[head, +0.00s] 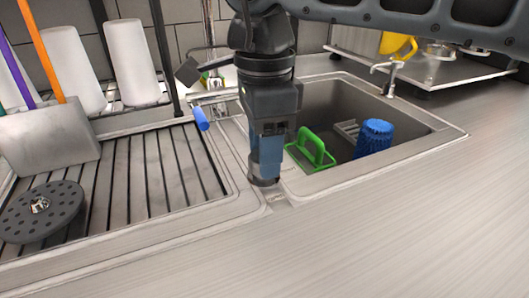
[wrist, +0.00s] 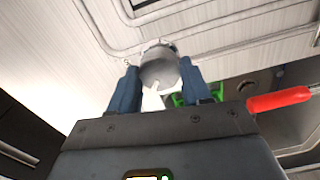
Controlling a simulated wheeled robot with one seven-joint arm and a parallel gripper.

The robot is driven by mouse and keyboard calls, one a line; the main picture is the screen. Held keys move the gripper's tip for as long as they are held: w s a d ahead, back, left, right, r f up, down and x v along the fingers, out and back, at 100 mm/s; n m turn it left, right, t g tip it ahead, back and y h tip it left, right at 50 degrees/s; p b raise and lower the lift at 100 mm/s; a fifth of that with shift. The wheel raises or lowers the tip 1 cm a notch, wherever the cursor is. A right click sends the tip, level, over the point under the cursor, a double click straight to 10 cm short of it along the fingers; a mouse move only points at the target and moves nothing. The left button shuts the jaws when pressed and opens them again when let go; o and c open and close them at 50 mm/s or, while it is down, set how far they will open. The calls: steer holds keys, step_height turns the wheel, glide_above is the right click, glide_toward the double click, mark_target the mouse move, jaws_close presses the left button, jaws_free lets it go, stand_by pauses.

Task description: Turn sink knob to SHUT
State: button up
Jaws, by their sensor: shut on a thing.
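The sink knob (head: 263,181) is a round metal cylinder on the strip between the ribbed drainboard and the sink basin. In the head view my gripper (head: 266,162) points down over it, and only the knob's lower part shows. In the wrist view the knob (wrist: 158,67) sits between the two blue fingers of my gripper (wrist: 157,84), which are shut on it. A pale pointed piece shows just below the knob there. The sink (head: 330,110) lies to the right of my gripper. I cannot read any mark on the knob.
A green-handled tool (head: 315,148) and a blue ribbed cup (head: 374,138) are in the basin. A blue tap handle (head: 201,118) is left of my arm; a red handle (wrist: 280,99) shows in the wrist view. A dark perforated disc (head: 42,211) lies on the drainboard. The front counter is clear.

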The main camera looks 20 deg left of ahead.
steer(key=n, duration=0.4)
steer(key=shift+n+b, duration=0.3)
steer(key=shift+n, duration=1.8)
steer(key=o, duration=1.1)
steer(key=shift+c, duration=0.2)
steer(key=shift+r, duration=3.95)
